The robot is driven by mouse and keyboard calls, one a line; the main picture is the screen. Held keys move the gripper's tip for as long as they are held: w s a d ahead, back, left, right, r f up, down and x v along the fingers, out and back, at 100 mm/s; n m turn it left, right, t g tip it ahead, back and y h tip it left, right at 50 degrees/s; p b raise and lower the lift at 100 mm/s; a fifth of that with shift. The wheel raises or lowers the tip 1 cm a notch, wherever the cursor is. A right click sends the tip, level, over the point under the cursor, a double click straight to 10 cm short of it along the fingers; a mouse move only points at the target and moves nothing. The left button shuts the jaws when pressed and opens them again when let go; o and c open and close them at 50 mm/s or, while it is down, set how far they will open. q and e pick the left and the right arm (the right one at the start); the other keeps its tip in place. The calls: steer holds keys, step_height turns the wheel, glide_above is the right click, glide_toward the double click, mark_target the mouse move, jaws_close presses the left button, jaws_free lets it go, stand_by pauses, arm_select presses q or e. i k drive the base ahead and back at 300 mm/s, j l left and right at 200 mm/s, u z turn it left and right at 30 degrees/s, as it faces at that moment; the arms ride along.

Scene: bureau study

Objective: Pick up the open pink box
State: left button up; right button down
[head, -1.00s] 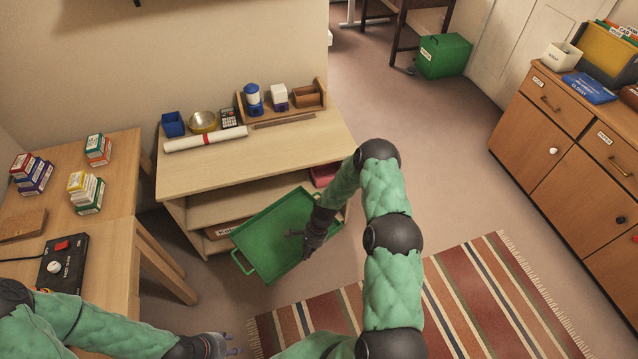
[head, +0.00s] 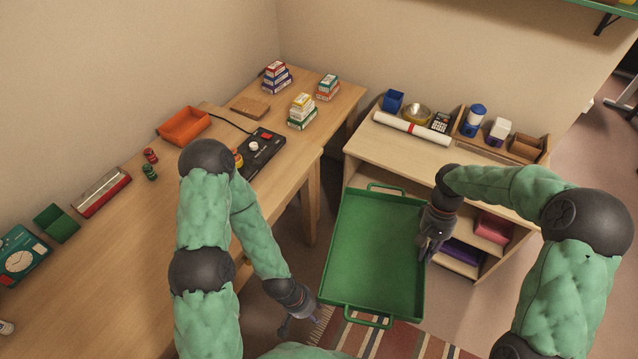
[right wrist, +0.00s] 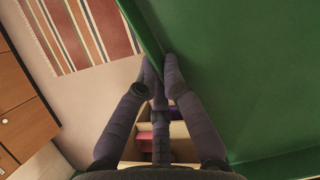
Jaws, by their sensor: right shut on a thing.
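A pink box (head: 493,228) sits on a shelf inside the light wooden desk, right of the green tray. It is partly shaded, and I cannot tell if its top is open. In the right wrist view a bit of pink (right wrist: 145,140) shows behind the fingers. My right gripper (head: 430,250) is shut on the right rim of the green tray (head: 374,250), apart from the box. The tray's wall also shows in the right wrist view (right wrist: 235,70). My left gripper (head: 300,322) is open and empty, low and left of the tray, with its fingers spread.
A purple item (head: 462,251) lies on the shelf below the pink box. The desk top (head: 400,150) carries a paper roll, a bowl and a wooden organiser. A long table (head: 110,250) at left holds an orange tray (head: 184,126) and small boxes. A striped rug (head: 400,338) lies below.

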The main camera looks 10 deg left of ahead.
mark_target(489, 226)
steer(key=k+u, duration=0.35)
steer(key=k+j+u, duration=0.1)
steer(key=u, duration=1.95)
steer(key=l+u, duration=0.1)
steer(key=u, duration=0.7)
steer(key=l+u, duration=0.15)
steer(key=u, duration=0.25)
steer(key=l+u, duration=0.1)
steer(key=u, duration=0.3)
steer(key=l, duration=0.4)
steer(key=k+l+u, duration=0.1)
steer(key=l, duration=0.25)
steer(key=k+l, duration=0.1)
steer(key=l, duration=0.3)
